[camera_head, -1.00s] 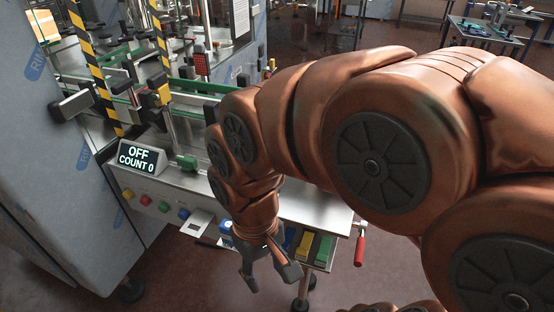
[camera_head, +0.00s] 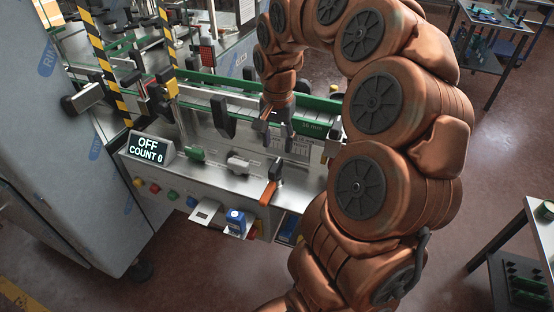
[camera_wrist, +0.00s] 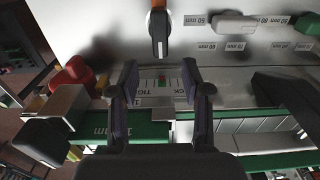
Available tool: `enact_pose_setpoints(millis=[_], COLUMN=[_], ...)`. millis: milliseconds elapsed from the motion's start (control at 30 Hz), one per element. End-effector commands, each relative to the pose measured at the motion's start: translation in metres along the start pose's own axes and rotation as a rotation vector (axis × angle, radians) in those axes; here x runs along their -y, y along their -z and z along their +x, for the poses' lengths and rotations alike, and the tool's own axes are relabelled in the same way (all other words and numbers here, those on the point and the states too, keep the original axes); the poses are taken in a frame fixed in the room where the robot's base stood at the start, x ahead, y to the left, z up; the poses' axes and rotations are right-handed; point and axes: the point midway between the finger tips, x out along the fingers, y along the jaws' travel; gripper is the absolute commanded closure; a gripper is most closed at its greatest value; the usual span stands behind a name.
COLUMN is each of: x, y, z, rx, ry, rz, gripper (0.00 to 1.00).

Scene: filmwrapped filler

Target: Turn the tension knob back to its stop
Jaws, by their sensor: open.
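My gripper (camera_head: 278,133) is open and empty above the steel machine deck, fingers pointing down. A red knob (camera_wrist: 74,74) shows left of the fingers in the wrist view. I cannot tell surely which part is the tension knob.
A white handle (camera_head: 238,164) and a green handle (camera_head: 196,154) stand left of the lever. A green-edged conveyor rail (camera_head: 235,90) runs behind. A display (camera_head: 148,150) reads OFF, COUNT 0. A blue-capped container (camera_head: 236,221) sits below the front edge.

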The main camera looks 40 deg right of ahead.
Motion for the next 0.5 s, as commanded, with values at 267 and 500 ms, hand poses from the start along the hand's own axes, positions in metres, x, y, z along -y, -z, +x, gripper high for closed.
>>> enact_pose_setpoints(millis=[267,500], x=[-0.001,0.0], y=[-0.002,-0.002], z=[0.029,0.06], rx=[0.007,0.006], ry=[-0.004,-0.002], rz=[-0.003,-0.004], gripper=[0.52,0.52])
